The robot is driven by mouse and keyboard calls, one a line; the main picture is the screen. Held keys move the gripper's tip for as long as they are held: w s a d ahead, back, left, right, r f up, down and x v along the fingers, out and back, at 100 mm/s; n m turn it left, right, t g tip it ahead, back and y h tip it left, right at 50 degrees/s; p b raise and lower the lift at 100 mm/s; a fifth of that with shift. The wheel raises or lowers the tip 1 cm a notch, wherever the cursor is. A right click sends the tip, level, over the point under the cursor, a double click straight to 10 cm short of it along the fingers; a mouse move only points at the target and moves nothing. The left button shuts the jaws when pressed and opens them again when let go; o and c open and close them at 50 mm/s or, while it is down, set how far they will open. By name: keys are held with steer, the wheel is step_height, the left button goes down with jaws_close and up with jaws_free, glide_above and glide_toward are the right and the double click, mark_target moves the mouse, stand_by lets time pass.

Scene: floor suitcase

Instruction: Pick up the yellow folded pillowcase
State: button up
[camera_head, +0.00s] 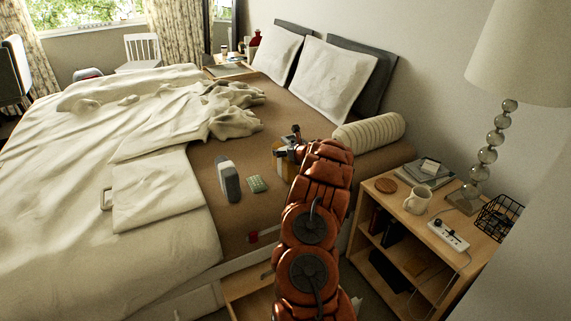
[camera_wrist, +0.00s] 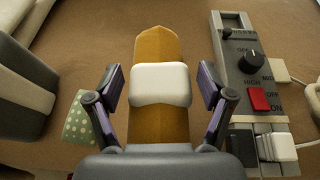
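The yellow folded pillowcase appears to be the mustard-yellow piece (camera_wrist: 158,45) in the wrist view, a long narrow shape with a white band (camera_wrist: 160,84) around its middle. It lies on the brown bed cover. In the head view, a yellow-orange patch (camera_head: 284,163) shows beside my arm, mostly hidden by it. My gripper (camera_wrist: 161,90) is open, with one finger on each side of the yellow piece and a visible gap on both sides. In the head view, my gripper (camera_head: 289,146) is small and partly hidden by my arm.
A grey control box (camera_wrist: 247,65) with a knob and red switch lies close to my right finger. A green dotted item (camera_wrist: 80,122) is by the left finger. A bolster (camera_head: 369,132) and nightstand (camera_head: 385,184) are at right.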

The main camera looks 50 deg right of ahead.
jaws_close()
stand_by(0.5)
steer(key=shift+r, duration=0.15)
